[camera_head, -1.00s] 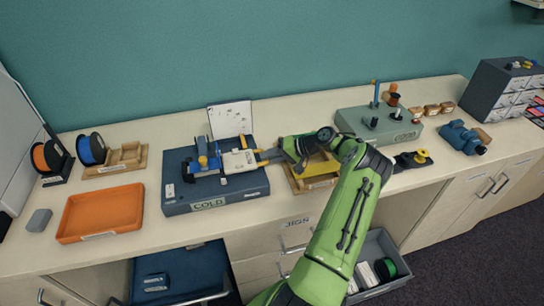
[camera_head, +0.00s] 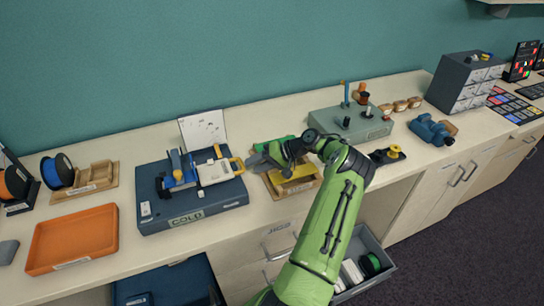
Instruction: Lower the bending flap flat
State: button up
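The bending jig sits on a dark blue base labelled COLD (camera_head: 187,217), left of the middle of the counter. The plate looks nearly level; a small tilt cannot be judged from here. My gripper (camera_head: 255,160) points left, just right of the yellow handle, with a small gap apparent between them. Nothing is seen held in it. Its fingers are small and dark, and their opening is unclear.
A wooden tray with a yellow bar (camera_head: 292,186) lies under my wrist. An upright white sheet (camera_head: 203,130) stands behind the jig. An orange tray (camera_head: 73,240) is at left; a grey-green station (camera_head: 350,125) is at right. An open drawer (camera_head: 362,262) juts out below.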

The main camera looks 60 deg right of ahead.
jog(key=p+v, duration=0.1)
jog(key=v, duration=1.1)
jog(key=shift+s+r, duration=0.15)
jog(key=shift+s, duration=0.1)
